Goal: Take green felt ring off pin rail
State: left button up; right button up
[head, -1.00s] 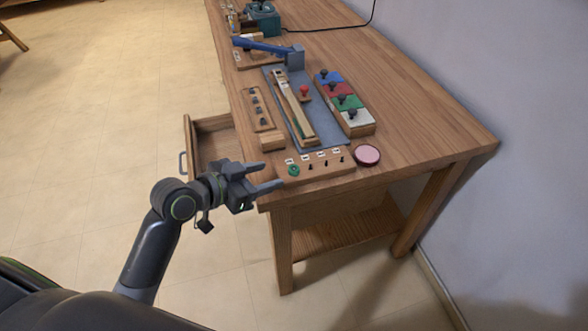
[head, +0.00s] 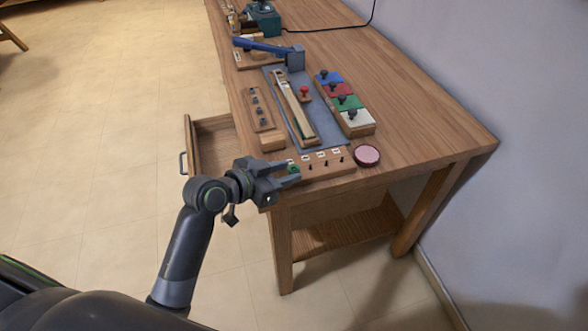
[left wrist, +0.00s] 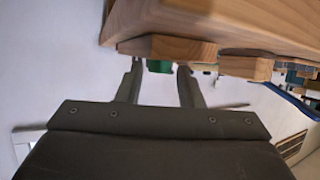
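The green felt ring (head: 293,168) is on the leftmost position of the wooden pin rail (head: 326,171), which lies near the table's front edge and carries several dark pins. My left gripper (head: 291,173) is open, with its fingertips at the ring. In the left wrist view, the green ring (left wrist: 159,66) shows between the tips of the two spread fingers (left wrist: 160,71), beyond the wooden edge. A gap seems to remain on each side, but I cannot tell whether a finger touches it. The ring is partly hidden by the gripper in the head view. My right gripper is not in view.
A round pink-topped tin (head: 367,155) stands right of the rail. An open drawer (head: 211,150) juts out left.

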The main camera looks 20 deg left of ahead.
pick_arm(q)
jog(key=c, duration=0.7)
jog(key=shift+o, duration=0.2)
